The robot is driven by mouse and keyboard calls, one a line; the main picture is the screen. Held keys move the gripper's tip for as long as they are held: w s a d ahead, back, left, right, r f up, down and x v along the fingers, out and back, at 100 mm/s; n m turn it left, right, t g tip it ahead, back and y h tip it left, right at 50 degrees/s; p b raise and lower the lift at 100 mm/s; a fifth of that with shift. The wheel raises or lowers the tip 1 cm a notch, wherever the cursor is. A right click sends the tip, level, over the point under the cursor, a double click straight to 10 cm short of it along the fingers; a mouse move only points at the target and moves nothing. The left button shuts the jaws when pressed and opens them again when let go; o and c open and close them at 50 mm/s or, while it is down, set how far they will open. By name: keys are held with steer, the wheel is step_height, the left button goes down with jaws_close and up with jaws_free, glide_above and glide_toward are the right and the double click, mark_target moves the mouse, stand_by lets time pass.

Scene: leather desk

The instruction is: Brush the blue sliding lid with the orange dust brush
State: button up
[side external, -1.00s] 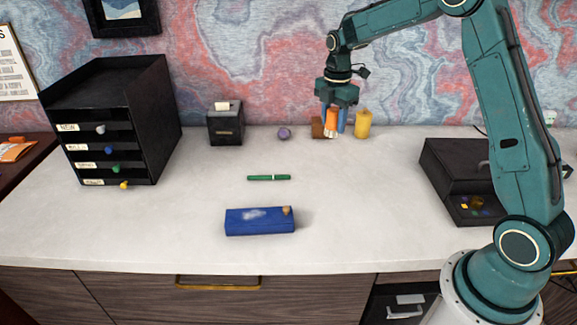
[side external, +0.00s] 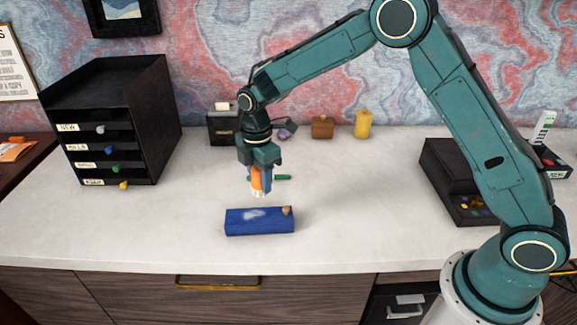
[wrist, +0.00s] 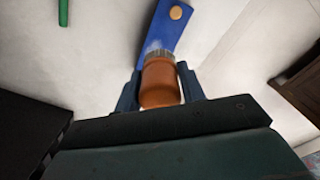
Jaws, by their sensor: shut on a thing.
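The blue sliding lid (side external: 258,226) is the top of a long blue box lying on the desk. It bears a pale dusty patch left of centre and a tan round knob at its right end. My gripper (side external: 259,180) is shut on the orange dust brush (side external: 257,178), bristles pointing down. The brush is above and just behind the box in the side view, apart from it as far as I can tell. In the wrist view the brush (wrist: 160,82) sits between the fingers and partly hides the lid (wrist: 168,28) and its pale patch.
A green pen (side external: 283,177) lies behind the box, partly hidden by my gripper. A brown block (side external: 322,128), a yellow bottle (side external: 362,125) and a black drawer unit (side external: 110,120) stand farther back. A black case (side external: 450,180) is at right. The desk front is clear.

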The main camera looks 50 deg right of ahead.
steer(key=shift+a+f, duration=0.1)
steer(key=shift+a, duration=0.3)
steer(key=shift+s+f, duration=0.1)
